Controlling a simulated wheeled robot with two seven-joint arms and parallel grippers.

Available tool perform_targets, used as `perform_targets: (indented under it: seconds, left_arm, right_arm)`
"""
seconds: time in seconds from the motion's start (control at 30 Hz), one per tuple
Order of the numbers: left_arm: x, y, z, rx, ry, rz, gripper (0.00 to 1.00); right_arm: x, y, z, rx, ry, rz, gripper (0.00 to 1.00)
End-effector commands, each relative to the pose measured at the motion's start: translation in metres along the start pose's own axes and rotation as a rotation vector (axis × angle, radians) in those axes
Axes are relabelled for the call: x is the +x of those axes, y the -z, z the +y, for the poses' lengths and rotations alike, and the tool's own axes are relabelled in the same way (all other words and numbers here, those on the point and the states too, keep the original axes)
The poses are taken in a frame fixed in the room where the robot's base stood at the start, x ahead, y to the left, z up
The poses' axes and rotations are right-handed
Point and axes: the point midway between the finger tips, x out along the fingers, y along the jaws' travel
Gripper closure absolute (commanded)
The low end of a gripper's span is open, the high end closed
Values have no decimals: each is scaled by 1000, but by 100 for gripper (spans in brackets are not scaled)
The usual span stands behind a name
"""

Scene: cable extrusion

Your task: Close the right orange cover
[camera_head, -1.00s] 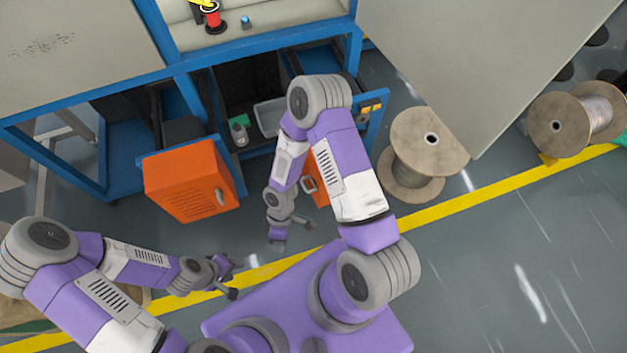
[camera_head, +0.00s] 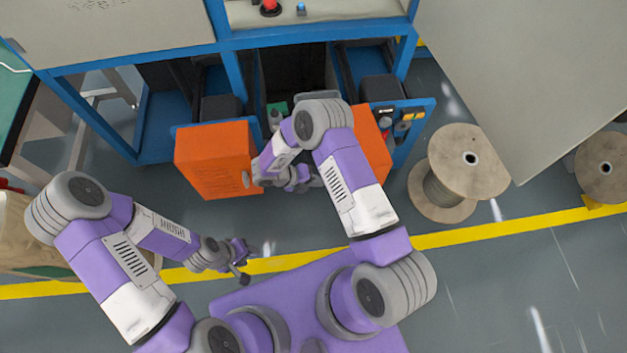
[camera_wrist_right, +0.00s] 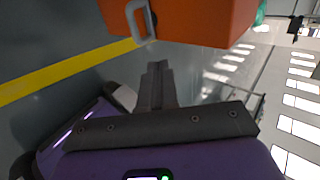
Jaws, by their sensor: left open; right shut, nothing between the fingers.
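The right orange cover (camera_head: 372,142) stands open in the head view, partly hidden behind my right arm. The left orange cover (camera_head: 214,160) also stands open to its left. My right gripper (camera_head: 298,183) is between the two covers, small and partly hidden by its own wrist. In the right wrist view its fingers (camera_wrist_right: 157,85) are shut and empty. An orange cover (camera_wrist_right: 190,18) with a grey handle (camera_wrist_right: 140,20) is ahead of them there, apart from the fingertips; I cannot tell which cover. My left gripper (camera_head: 243,262) is open and empty over the floor.
The blue cabinet frame (camera_head: 225,45) stands behind the covers, with dark open bays. A wooden cable spool (camera_head: 462,165) stands on the floor to the right, and another spool (camera_head: 606,167) is farther right. A yellow floor line (camera_head: 480,236) crosses the clear floor in front.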

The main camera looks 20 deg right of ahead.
Motion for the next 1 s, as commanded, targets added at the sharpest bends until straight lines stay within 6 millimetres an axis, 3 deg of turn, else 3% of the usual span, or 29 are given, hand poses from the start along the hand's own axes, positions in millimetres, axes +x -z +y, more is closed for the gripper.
perform_targets:
  seconds: [0.03, 0.2, 0.4, 1.0]
  left_arm:
    - [6, 0, -2, 0, 0, 0, 57]
    - [15, 1, -6, 0, 0, 0, 57]
    - [20, 1, -7, 0, 0, 0, 57]
    - [21, 1, -8, 0, 0, 0, 57]
  right_arm:
    - [15, 1, 2, 1, 1, 6, 100]
    - [51, 2, 2, 1, -1, 6, 100]
    - [74, 1, -17, 4, -2, 3, 100]
    - [84, 1, -28, 2, -2, 1, 100]
